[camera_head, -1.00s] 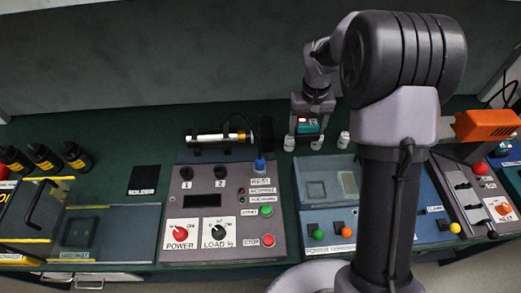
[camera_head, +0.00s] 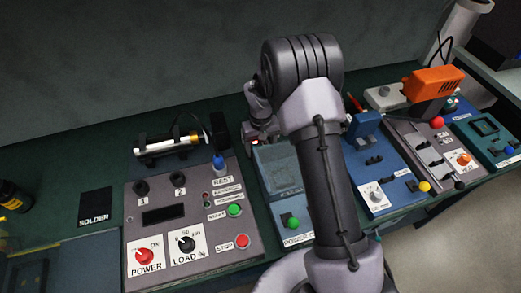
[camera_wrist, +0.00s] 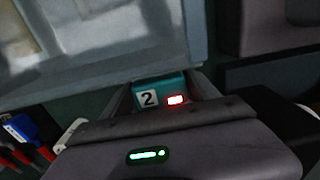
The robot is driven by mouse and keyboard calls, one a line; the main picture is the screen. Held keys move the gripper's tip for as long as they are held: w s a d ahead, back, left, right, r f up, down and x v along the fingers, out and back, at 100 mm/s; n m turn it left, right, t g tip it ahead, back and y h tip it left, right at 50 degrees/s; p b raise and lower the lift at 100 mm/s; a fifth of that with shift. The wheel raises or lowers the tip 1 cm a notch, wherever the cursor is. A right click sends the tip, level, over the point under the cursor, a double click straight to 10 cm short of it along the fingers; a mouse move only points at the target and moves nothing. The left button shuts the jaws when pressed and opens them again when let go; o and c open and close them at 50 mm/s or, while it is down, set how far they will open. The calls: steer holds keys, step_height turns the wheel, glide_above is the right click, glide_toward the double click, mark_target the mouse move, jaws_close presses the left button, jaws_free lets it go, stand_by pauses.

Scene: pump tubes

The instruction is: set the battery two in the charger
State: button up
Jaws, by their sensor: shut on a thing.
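My gripper (camera_wrist: 160,95) is shut on battery two (camera_wrist: 174,88), a teal block with a white "2" label and a lit red lamp. In the head view my gripper (camera_head: 262,138) is small and partly hidden by my arm, behind the back edge of a blue-grey lidded box. The battery cannot be made out clearly there. No unit in view can be read as the charger. A teal unit with a dark recess (camera_head: 484,127) stands at the far right, but I cannot tell if it is the charger.
The lidded box (camera_head: 270,160) is close by; its lid (camera_wrist: 90,45) fills the upper left of the wrist view. A grey power/load panel (camera_head: 165,215) stands left. A blue unit (camera_head: 378,165) and an orange-topped device (camera_head: 432,85) stand right.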

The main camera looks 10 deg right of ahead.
steer(key=shift+r, duration=0.1)
steer(key=shift+f, duration=0.2)
steer(key=o, duration=1.8)
steer(key=shift+r, duration=0.1)
